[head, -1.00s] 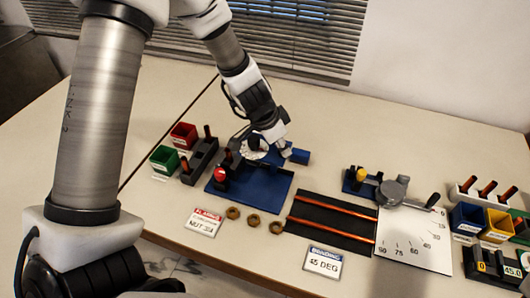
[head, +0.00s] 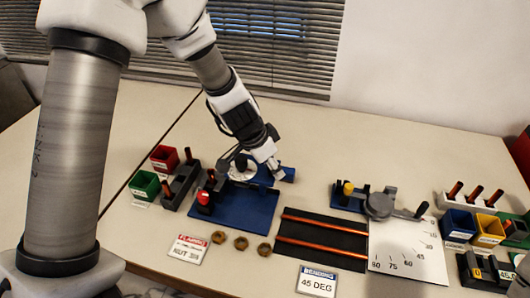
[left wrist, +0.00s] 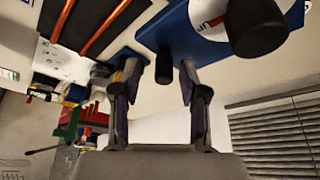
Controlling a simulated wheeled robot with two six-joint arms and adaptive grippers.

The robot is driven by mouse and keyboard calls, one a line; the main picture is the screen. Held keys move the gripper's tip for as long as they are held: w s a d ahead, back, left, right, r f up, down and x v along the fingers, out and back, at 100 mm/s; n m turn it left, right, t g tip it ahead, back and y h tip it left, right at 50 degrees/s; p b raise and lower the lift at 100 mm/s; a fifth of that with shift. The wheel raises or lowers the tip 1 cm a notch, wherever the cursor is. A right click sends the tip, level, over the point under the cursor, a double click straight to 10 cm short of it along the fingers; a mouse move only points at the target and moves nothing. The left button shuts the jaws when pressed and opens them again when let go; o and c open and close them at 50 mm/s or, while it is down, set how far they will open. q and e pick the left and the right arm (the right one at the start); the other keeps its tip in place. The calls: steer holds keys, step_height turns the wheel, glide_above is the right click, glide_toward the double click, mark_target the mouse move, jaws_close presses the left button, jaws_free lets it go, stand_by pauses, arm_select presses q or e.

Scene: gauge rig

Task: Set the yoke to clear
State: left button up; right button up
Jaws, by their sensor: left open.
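The flaring rig is a blue base plate (head: 243,215) with a red knob (head: 204,197) and a white dial disc (head: 240,172) at its back. The yoke cannot be singled out with certainty. My left gripper (head: 272,166) is over the back right of the rig, beside a blue block (head: 286,175). In the left wrist view my left gripper (left wrist: 159,80) is open, with a dark upright handle (left wrist: 164,66) showing between its fingertips; contact cannot be told. A thick black knob (left wrist: 255,25) stands before the disc, hiding part of its lettering. My right gripper is not in view.
Red (head: 164,158) and green (head: 145,184) bins and a grey rack (head: 181,186) stand left of the rig. Several nuts lie in front. A black mat (head: 322,238) with copper rods and a bending rig (head: 379,205) lie right. The table behind is clear.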

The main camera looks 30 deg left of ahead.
arm_select(q)
steer(key=v, duration=1.1)
steer(key=shift+r, duration=0.2)
steer(key=shift+s+f, duration=0.1)
steer(key=shift+s, duration=0.05)
